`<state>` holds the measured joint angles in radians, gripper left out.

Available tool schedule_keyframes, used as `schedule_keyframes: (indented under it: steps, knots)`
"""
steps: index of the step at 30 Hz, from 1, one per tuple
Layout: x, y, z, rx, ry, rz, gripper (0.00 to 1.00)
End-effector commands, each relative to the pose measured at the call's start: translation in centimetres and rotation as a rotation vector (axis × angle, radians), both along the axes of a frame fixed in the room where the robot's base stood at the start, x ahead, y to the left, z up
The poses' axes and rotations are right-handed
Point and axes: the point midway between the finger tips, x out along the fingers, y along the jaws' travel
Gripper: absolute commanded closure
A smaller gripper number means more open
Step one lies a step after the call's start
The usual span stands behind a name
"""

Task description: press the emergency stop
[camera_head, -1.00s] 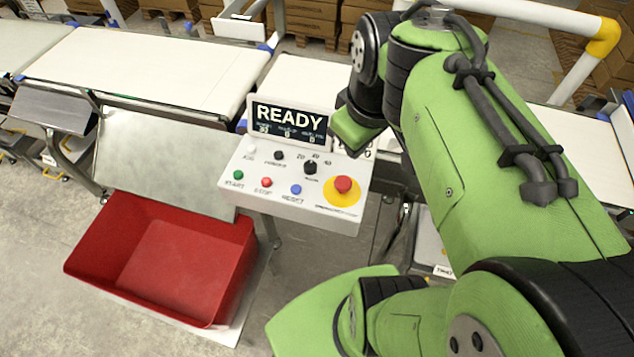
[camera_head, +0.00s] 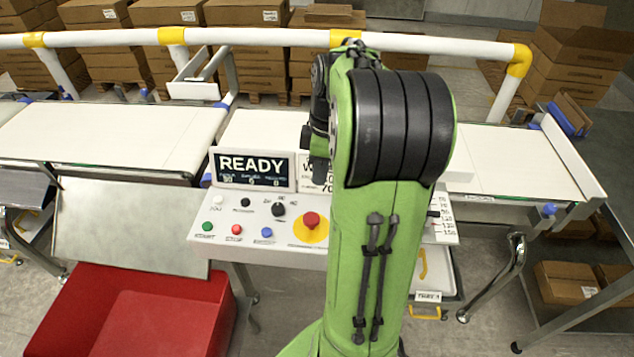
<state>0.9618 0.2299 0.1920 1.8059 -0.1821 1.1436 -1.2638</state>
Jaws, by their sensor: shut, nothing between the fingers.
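The emergency stop is a red mushroom button (camera_head: 311,219) on a yellow round base, at the right part of the white control panel (camera_head: 272,256). It stands up and is uncovered in the head view. My green arm rises just right of it and hides the panel behind. My gripper (camera_head: 318,172) shows only as a narrow dark shape at the arm's left edge, pointing down, shut and empty. It appears above the button in the picture, apart from it; its exact height and depth are hard to tell.
A display (camera_head: 252,167) reading READY stands behind green, red and blue buttons and a black selector knob (camera_head: 278,209). White conveyor belts (camera_head: 100,132) run left and right. A red bin (camera_head: 165,318) is at lower left. A white and yellow rail (camera_head: 260,37) crosses behind.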

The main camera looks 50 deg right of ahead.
Motion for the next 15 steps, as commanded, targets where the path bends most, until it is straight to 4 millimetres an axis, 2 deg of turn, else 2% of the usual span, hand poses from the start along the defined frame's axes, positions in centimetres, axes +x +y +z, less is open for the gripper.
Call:
schedule_keyframes:
  steps: [1, 9, 15]
  knots:
    - [0.0, 0.2, -1.6, 0.004, 0.003, 0.000, 1.00]
    - [0.3, 0.9, -7.5, 0.004, 0.003, 0.001, 1.00]
    - [0.5, 1.2, -10.7, 0.002, 0.003, -0.002, 1.00]
